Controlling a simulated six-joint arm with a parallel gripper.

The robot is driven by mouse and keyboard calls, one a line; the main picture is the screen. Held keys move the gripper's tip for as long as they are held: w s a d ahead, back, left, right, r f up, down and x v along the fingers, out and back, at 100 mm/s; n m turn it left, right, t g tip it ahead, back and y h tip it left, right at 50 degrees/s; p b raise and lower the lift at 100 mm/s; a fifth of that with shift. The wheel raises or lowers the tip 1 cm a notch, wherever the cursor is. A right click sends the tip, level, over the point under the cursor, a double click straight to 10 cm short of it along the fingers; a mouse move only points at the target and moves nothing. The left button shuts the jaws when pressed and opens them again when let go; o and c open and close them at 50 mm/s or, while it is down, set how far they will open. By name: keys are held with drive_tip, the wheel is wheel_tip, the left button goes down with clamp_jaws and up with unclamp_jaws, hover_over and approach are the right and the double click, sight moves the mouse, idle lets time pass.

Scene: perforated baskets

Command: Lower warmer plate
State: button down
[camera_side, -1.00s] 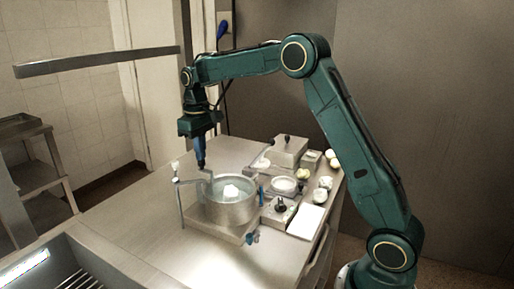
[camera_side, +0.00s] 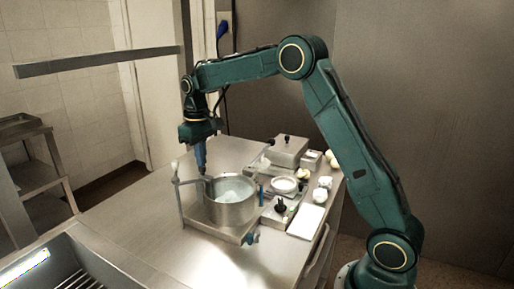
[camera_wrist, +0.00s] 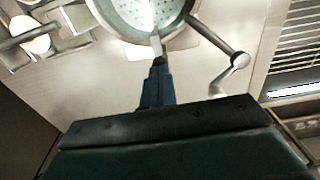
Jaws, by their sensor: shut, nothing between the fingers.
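A round metal pot (camera_side: 231,212) stands on a flat metal base and holds cloudy, light liquid. In the wrist view a round perforated metal piece (camera_wrist: 124,22) shows inside the pot, cut off by the top edge; I take it for the warmer plate. A grey metal tab (camera_wrist: 166,44) sticks out over the near rim. My gripper (camera_side: 202,172) points down at the pot's left rim. Its shut blue fingers also show in the wrist view (camera_wrist: 158,66), with the tip at the tab. Whether they touch cannot be told.
A bent metal rod with a pale knob (camera_side: 175,166) stands left of the pot. Right of it are a lidded metal box (camera_side: 288,151), a small white dish (camera_side: 284,185), a white board (camera_side: 306,221) and several small pale items. The counter's left side is clear.

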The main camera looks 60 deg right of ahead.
drive_tip(key=shift+r, duration=0.15)
wheel_tip(320, 180, up, 9)
idle(1.3)
drive_tip(key=shift+s, duration=0.1)
drive_tip(key=s+a+r+t, duration=0.1)
drive_tip(key=s+a+r, duration=0.2)
drive_tip(key=s, duration=0.5)
drive_tip(key=s+a+r+t, duration=0.2)
drive_tip(key=s+a+r, duration=0.1)
drive_tip(key=s, duration=0.5)
drive_tip(key=s+a+f+t, duration=0.1)
drive_tip(key=s+f, duration=0.3)
drive_tip(key=s, duration=0.4)
drive_tip(key=s+a+f+t, duration=0.1)
drive_tip(key=s+f, duration=0.3)
drive_tip(key=s, duration=0.5)
drive_tip(key=shift+a+t, duration=0.3)
drive_tip(key=shift+a, duration=0.45)
